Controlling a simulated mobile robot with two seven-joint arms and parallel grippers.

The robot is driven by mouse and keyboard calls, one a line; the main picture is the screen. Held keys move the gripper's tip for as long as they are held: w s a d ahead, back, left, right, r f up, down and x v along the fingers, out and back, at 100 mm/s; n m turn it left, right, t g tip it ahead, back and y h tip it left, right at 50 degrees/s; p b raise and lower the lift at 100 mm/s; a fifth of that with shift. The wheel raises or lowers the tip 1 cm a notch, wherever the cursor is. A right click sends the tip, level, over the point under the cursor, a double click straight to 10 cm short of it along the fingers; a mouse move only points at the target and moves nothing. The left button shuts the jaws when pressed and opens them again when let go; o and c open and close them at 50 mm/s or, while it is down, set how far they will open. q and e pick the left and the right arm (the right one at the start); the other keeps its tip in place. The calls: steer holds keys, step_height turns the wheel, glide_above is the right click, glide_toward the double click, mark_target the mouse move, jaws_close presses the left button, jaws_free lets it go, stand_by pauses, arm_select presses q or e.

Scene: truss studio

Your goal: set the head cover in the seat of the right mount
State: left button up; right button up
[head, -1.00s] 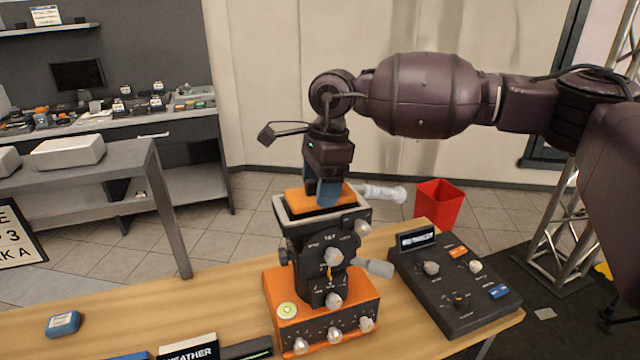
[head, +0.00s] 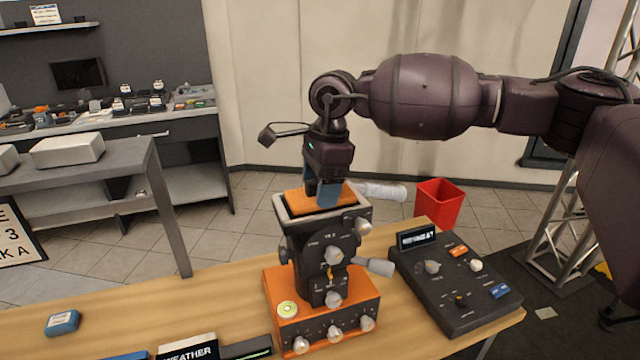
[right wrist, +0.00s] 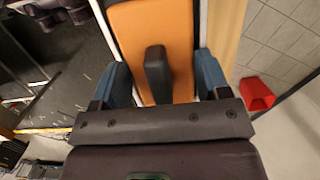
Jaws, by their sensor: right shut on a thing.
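The head cover (head: 296,201) is an orange plate at the top of the mount. In the right wrist view the head cover (right wrist: 172,20) shows a dark raised bar in its middle. My right gripper (head: 327,198) points down with its blue fingers at the cover. The right mount (head: 322,235) is a black head with a pale rimmed seat on an orange knobbed base. The cover lies within the rim's outline; I cannot tell whether it rests fully down. My left gripper is out of view.
A dark control console (head: 452,285) stands to the right of the mount on the wooden table (head: 225,300). A pale handle (head: 380,192) sticks out behind the mount. A blue block (head: 62,323) lies at the left. A red bin (head: 438,203) stands on the floor behind.

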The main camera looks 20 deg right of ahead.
steer(key=shift+f, duration=0.4)
stand_by(0.7)
steer(key=o, duration=1)
steer(key=shift+f, duration=0.1)
steer(key=shift+s, duration=0.1)
steer(key=r, duration=0.3)
steer(key=d+r, duration=0.1)
steer(key=r, duration=0.3)
steer(key=r+b, duration=0.1)
steer(key=r, duration=0.3)
steer(key=shift+d, duration=0.3)
